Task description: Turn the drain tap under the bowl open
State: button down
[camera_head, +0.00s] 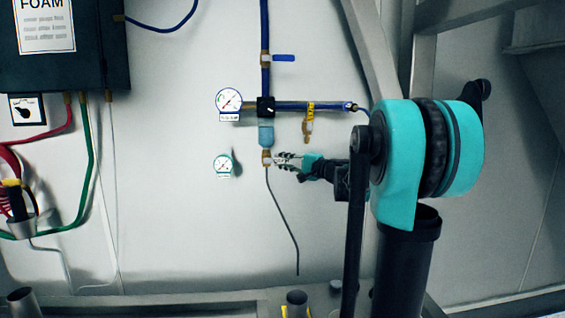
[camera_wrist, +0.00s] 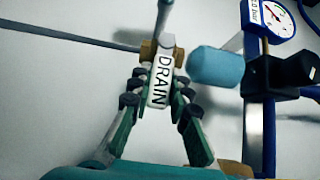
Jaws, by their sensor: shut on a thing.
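The blue bowl (camera_head: 266,135) hangs under the black block on the vertical blue pipe; it is also at the upper right in the wrist view (camera_wrist: 215,66). The brass drain tap (camera_head: 266,158) sits just below the bowl, and its brass body shows in the wrist view (camera_wrist: 149,50). A white handle marked DRAIN (camera_wrist: 160,82) extends from the tap towards my gripper (camera_head: 281,161). In the wrist view my gripper (camera_wrist: 160,90) has a finger on each side of the handle and is shut on it. The fingers partly cover the handle's edges.
A round gauge (camera_head: 229,101) and a blue side pipe (camera_head: 325,106) flank the black block (camera_head: 266,106). A yellow-tagged brass valve (camera_head: 309,123) hangs above my wrist. A thin grey tube (camera_head: 283,218) runs down from the tap. A lower gauge (camera_head: 223,164) is left of it.

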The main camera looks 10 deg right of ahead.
jog(key=shift+a+r+n+g+h, duration=0.2)
jog(key=shift+r+n+g+h, duration=0.85)
jog(key=shift+n+h, duration=0.35)
jog(key=c, duration=1.4)
grip_release()
